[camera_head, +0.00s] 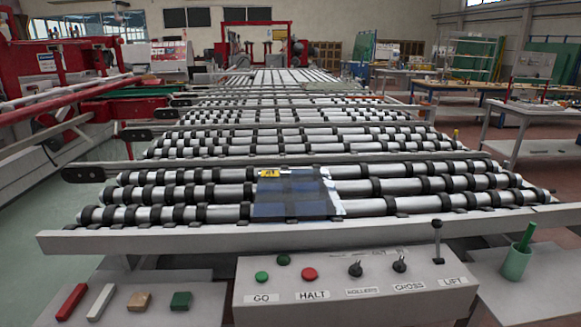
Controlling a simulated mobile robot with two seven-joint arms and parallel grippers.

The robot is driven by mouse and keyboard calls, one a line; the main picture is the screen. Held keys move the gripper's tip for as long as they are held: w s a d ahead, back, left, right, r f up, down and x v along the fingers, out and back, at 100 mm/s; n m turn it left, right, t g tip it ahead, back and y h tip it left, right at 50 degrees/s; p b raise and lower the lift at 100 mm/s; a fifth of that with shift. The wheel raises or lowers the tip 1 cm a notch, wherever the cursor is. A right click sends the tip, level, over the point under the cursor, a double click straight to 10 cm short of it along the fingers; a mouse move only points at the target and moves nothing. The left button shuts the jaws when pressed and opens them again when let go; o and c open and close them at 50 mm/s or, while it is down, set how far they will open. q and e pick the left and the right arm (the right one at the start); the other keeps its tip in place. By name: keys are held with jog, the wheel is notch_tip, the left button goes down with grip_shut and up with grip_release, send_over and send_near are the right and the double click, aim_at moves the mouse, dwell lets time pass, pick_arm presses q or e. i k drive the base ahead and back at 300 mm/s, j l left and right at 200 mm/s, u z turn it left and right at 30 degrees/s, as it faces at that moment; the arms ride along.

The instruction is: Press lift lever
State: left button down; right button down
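The lift lever (437,241) is a thin dark stick with a black knob on top. It stands upright at the right end of the grey control box (345,290), above a label reading LIFT. A blue glass pane (295,193) with a yellow tag (269,173) lies flat on the near rollers of the conveyor, left of the lever. Neither of my grippers shows in the head view.
The box also has a green button (262,277), a red button (309,274) and two dark knobs (355,268). Several blocks, one red (71,302), lie on a left shelf. A green cup (516,262) stands right. A rail (300,238) runs behind the box.

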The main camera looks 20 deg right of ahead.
aim_at(437, 223)
jog(key=z, duration=1.5)
